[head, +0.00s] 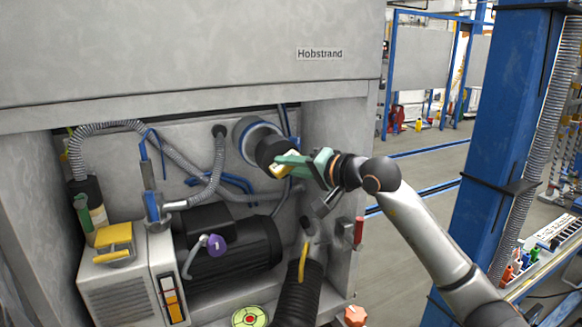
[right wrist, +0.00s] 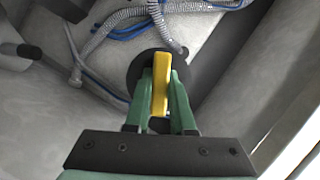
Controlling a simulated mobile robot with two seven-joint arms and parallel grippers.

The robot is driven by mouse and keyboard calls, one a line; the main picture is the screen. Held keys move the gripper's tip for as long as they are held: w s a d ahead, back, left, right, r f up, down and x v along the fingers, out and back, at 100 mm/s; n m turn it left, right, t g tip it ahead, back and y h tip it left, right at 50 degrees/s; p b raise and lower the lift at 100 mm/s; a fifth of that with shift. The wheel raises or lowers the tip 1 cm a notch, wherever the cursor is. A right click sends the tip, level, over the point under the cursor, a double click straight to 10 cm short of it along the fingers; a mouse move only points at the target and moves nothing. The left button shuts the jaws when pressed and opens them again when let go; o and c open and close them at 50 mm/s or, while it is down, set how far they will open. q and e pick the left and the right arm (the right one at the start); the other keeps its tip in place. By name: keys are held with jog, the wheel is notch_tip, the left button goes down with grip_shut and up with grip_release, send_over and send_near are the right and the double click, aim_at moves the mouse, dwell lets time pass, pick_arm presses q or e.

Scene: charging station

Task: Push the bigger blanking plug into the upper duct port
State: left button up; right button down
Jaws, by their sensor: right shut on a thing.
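My right gripper (head: 286,164) has green fingers and is shut on the yellow grip of a black round blanking plug (head: 270,151). In the right wrist view the fingers (right wrist: 161,92) clasp the yellow grip (right wrist: 160,82), with the black disc (right wrist: 138,70) beyond them. The upper duct port (head: 244,134) is a grey round pipe end with a blue band, right behind the plug in the head view. The plug overlaps its mouth, so I cannot tell whether it is seated or just in front. My left gripper is not in view.
The cabinet recess holds a black motor (head: 235,255), a grey box (head: 125,285) with a yellow handle and grey corrugated hoses (head: 100,127). A black hose (head: 300,290) rises below my right gripper. A red handle (head: 358,232) sits on the right frame. A blue pillar (head: 480,160) stands right.

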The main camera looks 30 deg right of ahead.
aim_at(274, 153)
jog(key=shift+w+r+p, duration=0.2)
jog(key=shift+w+p, duration=0.1)
jog(key=shift+w, duration=0.65)
jog(key=shift+w+d+p, duration=0.1)
jog(key=shift+w+p, duration=0.2)
jog(key=shift+w, duration=0.7)
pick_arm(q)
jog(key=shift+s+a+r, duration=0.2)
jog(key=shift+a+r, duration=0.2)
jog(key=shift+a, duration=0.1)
pick_arm(e)
jog(key=shift+w+f, duration=0.1)
jog(key=shift+w, duration=0.25)
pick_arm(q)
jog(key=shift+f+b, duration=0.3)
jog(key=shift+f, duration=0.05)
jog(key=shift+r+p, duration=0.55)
pick_arm(e)
jog(key=shift+w, duration=1.3)
jog(key=shift+w, duration=0.3)
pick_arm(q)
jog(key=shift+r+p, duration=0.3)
pick_arm(e)
jog(key=shift+w+d, duration=0.15)
jog(key=shift+w, duration=0.8)
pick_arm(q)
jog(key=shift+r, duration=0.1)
pick_arm(e)
jog(key=shift+w, duration=1.25)
